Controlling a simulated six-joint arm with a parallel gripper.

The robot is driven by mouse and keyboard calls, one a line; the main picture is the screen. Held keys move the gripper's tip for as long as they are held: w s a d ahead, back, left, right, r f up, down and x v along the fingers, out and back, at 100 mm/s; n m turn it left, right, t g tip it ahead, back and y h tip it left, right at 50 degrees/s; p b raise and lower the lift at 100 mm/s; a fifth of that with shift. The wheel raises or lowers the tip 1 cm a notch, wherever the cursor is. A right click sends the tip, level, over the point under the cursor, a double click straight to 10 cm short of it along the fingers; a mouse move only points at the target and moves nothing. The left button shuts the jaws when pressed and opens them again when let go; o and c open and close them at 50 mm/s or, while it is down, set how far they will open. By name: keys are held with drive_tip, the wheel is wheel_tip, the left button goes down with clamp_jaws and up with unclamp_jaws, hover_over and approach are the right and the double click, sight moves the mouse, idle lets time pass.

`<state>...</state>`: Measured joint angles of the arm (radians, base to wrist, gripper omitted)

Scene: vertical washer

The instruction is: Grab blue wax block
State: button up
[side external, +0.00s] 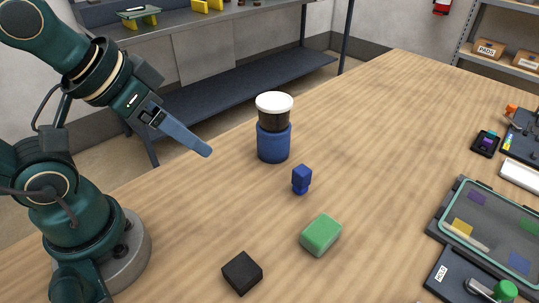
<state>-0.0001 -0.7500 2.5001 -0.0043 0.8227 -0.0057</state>
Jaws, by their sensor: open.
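The small blue wax block (301,180) stands upright on the wooden table, near the middle of the view. It has a wider upper part and a slightly narrower lower part. My gripper (208,151) is in the air to the left of the block and apart from it. Its fingers point down and to the right. It is open, with nothing seen in it; the fingers overlap in this view, so the gap between them is hidden.
A blue jar with a white lid (273,128) stands just behind the block. A green block (320,235) and a black block (242,273) lie in front of it. A tray with coloured pieces (492,228) is at the right. Table between block and tray is clear.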

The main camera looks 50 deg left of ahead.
drive_tip(key=w+d+r+t, duration=0.1)
drive_tip(key=w+r+t, duration=0.45)
drive_tip(key=w, duration=0.45)
drive_tip(key=n+t, duration=0.1)
drive_tip(key=t, duration=0.3)
hover_over(301, 170)
drive_tip(key=w+a, duration=0.3)
wheel_tip(301, 170, down, 7)
drive_tip(key=s+d+f+g, duration=0.1)
drive_tip(key=f, duration=0.3)
drive_tip(key=s+d+f+m, duration=0.1)
drive_tip(key=f, duration=0.2)
drive_tip(key=s+d+f+g, duration=0.1)
drive_tip(key=f, duration=0.3)
drive_tip(key=shift+s+f+m+g+h, duration=0.35)
drive_tip(key=shift+m+h, duration=0.05)
drive_tip(key=shift+x, duration=2.5)
clamp_jaws()
